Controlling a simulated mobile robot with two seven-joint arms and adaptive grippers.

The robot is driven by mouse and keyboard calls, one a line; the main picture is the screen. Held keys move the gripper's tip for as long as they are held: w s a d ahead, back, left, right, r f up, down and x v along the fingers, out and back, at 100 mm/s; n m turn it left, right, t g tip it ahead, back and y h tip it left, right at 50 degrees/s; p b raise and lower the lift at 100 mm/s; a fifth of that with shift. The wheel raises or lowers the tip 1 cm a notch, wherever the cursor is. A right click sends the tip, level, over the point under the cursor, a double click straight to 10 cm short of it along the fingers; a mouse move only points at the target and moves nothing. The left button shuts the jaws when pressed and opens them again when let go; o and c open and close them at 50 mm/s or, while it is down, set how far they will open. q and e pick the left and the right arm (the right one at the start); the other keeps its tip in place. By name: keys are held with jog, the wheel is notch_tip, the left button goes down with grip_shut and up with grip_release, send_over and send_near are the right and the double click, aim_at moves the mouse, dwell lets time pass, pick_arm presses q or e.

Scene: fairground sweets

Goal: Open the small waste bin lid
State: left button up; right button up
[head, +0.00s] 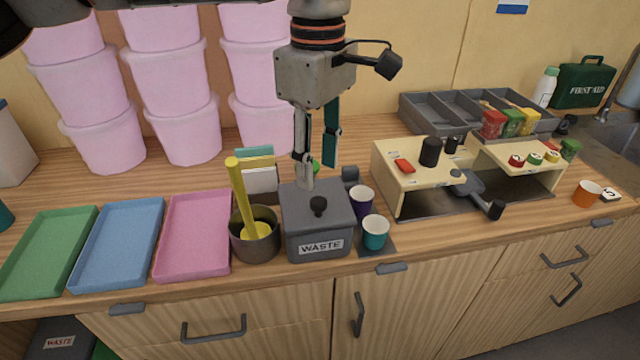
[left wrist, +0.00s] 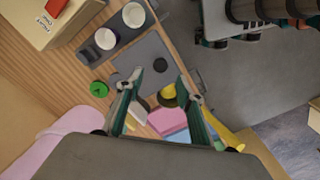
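The small waste bin (head: 318,247) is a dark grey box labelled WASTE near the counter's front edge. Its flat grey lid (head: 335,197) lies shut on top, with a round black knob (head: 318,205) in the middle. My left gripper (head: 318,175) points down above and behind the knob, open and empty, its two fingers apart. In the left wrist view the lid (left wrist: 150,50) and the knob (left wrist: 160,66) lie beyond and between the open fingertips (left wrist: 159,80). I cannot tell the exact height of the tips over the lid. My right gripper is not in view.
A grey pot (head: 255,245) with a yellow stick stands close left of the bin. A purple cup (head: 361,200) and a teal cup (head: 375,233) stand close right. Trays lie further left, a pink one (head: 195,235) nearest. A cream stand (head: 400,180) is to the right.

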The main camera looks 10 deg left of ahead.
aim_at(318, 200)
pick_arm(q)
notch_tip(318, 200, down, 7)
jog(key=shift+r, duration=0.2)
grip_shut()
